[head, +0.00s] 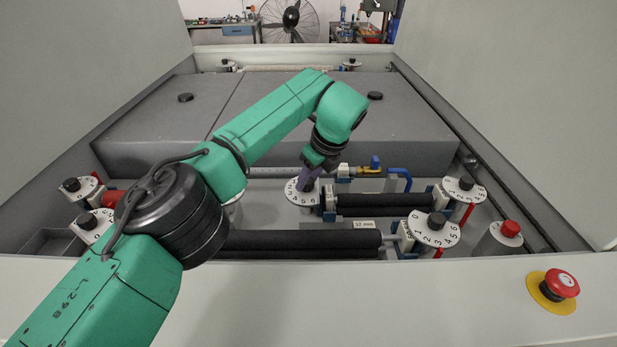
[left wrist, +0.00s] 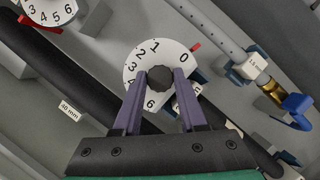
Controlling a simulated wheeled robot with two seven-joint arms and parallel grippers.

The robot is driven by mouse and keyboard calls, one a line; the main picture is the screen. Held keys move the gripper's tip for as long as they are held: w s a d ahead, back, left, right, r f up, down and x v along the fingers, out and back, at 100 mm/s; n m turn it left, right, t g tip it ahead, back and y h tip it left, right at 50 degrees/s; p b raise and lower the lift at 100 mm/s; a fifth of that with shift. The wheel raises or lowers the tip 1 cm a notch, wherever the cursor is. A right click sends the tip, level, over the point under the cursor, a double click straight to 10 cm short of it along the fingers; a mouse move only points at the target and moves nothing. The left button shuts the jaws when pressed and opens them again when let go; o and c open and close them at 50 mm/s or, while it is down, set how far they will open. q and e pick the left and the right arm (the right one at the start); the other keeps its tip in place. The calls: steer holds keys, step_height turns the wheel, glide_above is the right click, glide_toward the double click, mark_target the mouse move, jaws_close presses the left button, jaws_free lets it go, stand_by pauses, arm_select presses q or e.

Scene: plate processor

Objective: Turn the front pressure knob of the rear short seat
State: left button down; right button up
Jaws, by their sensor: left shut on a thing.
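A white numbered dial (head: 291,192) with a dark knob sits at the left end of a short black roller (head: 385,205). In the left wrist view the dark ribbed knob (left wrist: 160,77) stands at the centre of the white dial face (left wrist: 134,70), and a red pointer (left wrist: 195,46) lies near the 0. My left gripper (head: 308,178) reaches down to this dial from above. In the left wrist view its two purple fingers (left wrist: 158,88) are shut on the knob, one on each side. The fingers hide part of the dial. My right gripper is not in view.
Other numbered dials stand at the right (head: 434,229), back right (head: 464,188) and left (head: 93,226). A blue-handled valve (head: 375,163) is just right of the gripper. A red emergency button (head: 562,283) is on the front ledge. A grey block (head: 400,120) lies behind.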

arm_select(q)
steer(key=shift+r, duration=0.1)
steer(key=shift+c, duration=2.3)
jaws_free()
steer(key=b+v, duration=0.1)
steer(key=v, duration=0.5)
steer(key=shift+d, duration=0.1)
step_height(320, 180, up, 8)
steer(key=p, duration=0.2)
glide_above(316, 195)
steer(key=s+d, duration=0.2)
steer(key=s, duration=0.1)
steer(key=shift+w+d, duration=0.1)
steer(key=shift+w, duration=0.15)
